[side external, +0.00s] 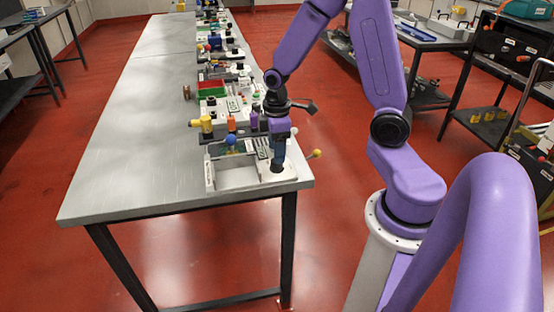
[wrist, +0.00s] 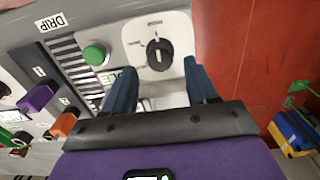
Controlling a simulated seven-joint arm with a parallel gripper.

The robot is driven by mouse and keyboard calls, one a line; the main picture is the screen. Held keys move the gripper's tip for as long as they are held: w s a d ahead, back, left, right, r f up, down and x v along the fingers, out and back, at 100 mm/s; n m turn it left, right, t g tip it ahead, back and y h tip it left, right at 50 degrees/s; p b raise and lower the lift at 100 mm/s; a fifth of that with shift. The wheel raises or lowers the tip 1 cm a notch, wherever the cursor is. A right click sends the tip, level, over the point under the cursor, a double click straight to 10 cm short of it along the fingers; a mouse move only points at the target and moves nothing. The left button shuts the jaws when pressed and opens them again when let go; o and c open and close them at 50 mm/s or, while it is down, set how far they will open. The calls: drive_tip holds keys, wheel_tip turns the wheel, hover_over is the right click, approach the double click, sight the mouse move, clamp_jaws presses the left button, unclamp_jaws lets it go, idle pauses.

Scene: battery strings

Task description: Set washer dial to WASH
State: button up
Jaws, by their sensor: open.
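The dial (wrist: 159,54) is a round black knob with a pale pointer mark, set on a white plate (wrist: 180,30) in the wrist view. Small lettering stands around it, too small to read surely; I cannot make out WASH. My gripper (wrist: 158,70) is open, with one blue finger on each side just short of the knob, and nothing between them. In the side external view my gripper (side external: 279,160) points down over the near right end of the bench devices and hides the dial. I cannot tell whether the fingers touch the plate.
Purple (wrist: 37,98) and orange (wrist: 64,124) knobs stand further left. More devices line the bench (side external: 130,150), whose left side is clear.

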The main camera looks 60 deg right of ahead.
drive_tip(key=shift+f, duration=0.2)
drive_tip(key=shift+f, duration=1.6)
drive_tip(key=c, duration=0.9)
drive_tip(key=shift+o, duration=0.2)
drive_tip(key=n, duration=0.5)
drive_tip(key=shift+n, duration=0.4)
